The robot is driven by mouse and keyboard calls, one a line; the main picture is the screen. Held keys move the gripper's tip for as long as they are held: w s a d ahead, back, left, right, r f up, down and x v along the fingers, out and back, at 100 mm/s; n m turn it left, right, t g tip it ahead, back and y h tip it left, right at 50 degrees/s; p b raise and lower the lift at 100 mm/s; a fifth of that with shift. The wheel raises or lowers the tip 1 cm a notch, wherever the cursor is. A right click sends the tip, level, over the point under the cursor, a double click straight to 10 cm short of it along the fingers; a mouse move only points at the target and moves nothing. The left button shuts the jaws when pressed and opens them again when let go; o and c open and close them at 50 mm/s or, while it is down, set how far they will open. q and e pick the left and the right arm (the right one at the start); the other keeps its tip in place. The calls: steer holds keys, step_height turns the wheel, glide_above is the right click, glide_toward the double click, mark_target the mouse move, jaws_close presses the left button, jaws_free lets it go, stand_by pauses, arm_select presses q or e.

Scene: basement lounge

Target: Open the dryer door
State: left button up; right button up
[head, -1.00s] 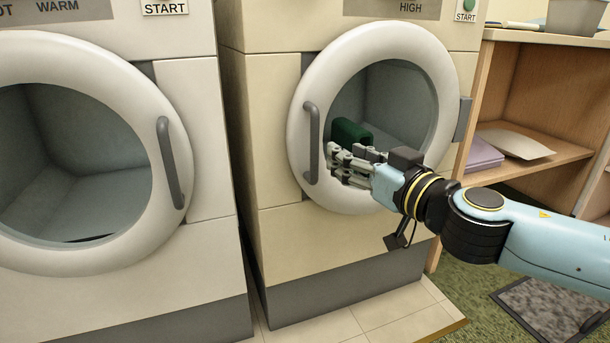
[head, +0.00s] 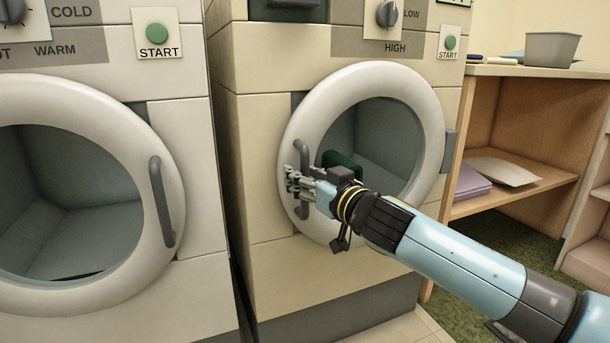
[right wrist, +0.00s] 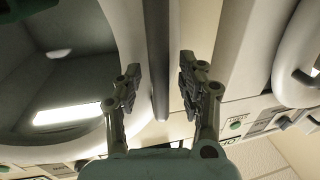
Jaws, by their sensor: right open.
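The dryer (head: 250,200) is the cream machine on the right in the head view, with LOW and HIGH marked by its dial. Its round white door (head: 345,85) is shut, with a hinge block on its right side. The grey vertical door handle (head: 304,155) is on the door's left side. My right gripper (head: 296,183) is open at the middle of this handle and hides part of it. In the right wrist view, the handle (right wrist: 157,55) runs between the two spread fingers (right wrist: 158,88), with gaps showing on both sides. My left gripper is not in view.
A washer (head: 180,120) with its own round door and handle stands close on the left. A dark green object (head: 340,162) shows behind the dryer's door glass. A wooden shelf unit (head: 520,160) holding a grey bin (head: 556,50) stands at the right.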

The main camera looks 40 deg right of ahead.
jaws_close()
stand_by(0.6)
